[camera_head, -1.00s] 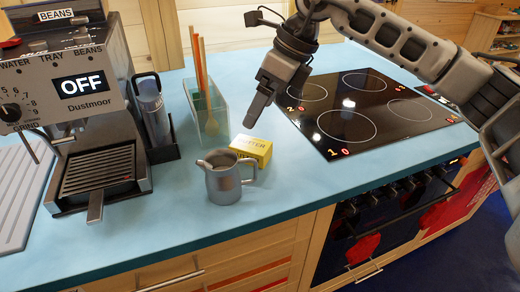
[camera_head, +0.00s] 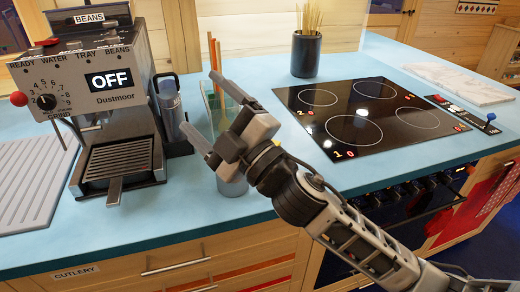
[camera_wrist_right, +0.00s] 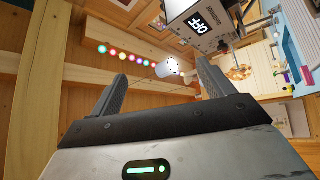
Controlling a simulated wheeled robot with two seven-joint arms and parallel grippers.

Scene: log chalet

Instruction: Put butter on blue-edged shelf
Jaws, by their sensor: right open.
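My right gripper (camera_head: 208,110) is open and empty, raised in front of the counter between the coffee machine and the hob. In the right wrist view its two fingers (camera_wrist_right: 162,98) are spread with nothing between them. The butter is almost fully hidden behind the gripper and wrist; only a small yellow patch (camera_head: 259,151) shows there, probably its pack. No blue-edged shelf can be made out in these views. My left gripper is not in view.
The coffee machine (camera_head: 115,125) stands at left, a utensil holder (camera_head: 217,105) behind the gripper. The black hob (camera_head: 375,118) lies at right, with a dark pot of sticks (camera_head: 306,55) behind it.

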